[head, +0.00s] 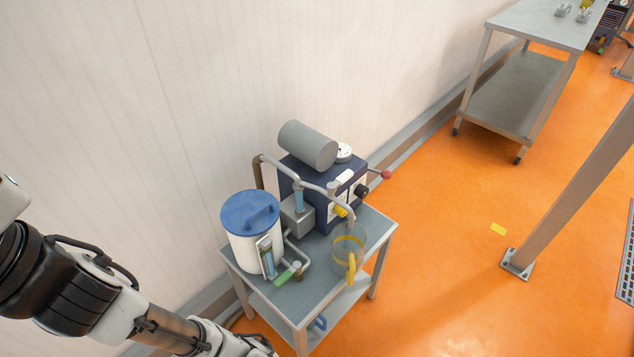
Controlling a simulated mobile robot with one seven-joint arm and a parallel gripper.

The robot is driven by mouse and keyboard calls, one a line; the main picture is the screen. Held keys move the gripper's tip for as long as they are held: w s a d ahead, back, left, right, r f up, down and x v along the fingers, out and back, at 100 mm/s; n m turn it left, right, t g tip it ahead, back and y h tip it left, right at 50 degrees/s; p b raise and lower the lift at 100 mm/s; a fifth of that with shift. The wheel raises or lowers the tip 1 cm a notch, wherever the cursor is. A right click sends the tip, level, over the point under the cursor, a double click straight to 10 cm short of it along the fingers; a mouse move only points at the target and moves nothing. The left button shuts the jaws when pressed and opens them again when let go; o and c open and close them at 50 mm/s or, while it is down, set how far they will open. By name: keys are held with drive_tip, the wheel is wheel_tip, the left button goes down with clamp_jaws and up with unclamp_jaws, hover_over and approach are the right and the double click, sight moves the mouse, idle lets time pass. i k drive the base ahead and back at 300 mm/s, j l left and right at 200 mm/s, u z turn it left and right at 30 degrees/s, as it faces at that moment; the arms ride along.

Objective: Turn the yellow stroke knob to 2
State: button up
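The yellow stroke knob (341,211) is a small yellow piece low on the front of the dark blue pump unit (323,214). It sits beside the bent grey pipe, and its setting is too small to read. A white panel with unreadable markings is next to it. A black knob (361,190) is to its upper right, and a lever with a red ball (386,174) sticks out farther right. My arm comes in from the lower left and runs along the bottom edge, well apart from the knob. My gripper is out of the picture.
The pump stands on a small grey metal table (383,232). A white tank with a blue lid (250,212) is at its left, and a clear jug with a yellow handle (351,270) stands in front. A wall is behind; orange floor is open to the right.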

sight(342, 212)
drive_tip(key=i+z, duration=0.2)
drive_tip(key=z, duration=0.15)
drive_tip(key=i+z, duration=0.2)
drive_tip(key=z, duration=0.2)
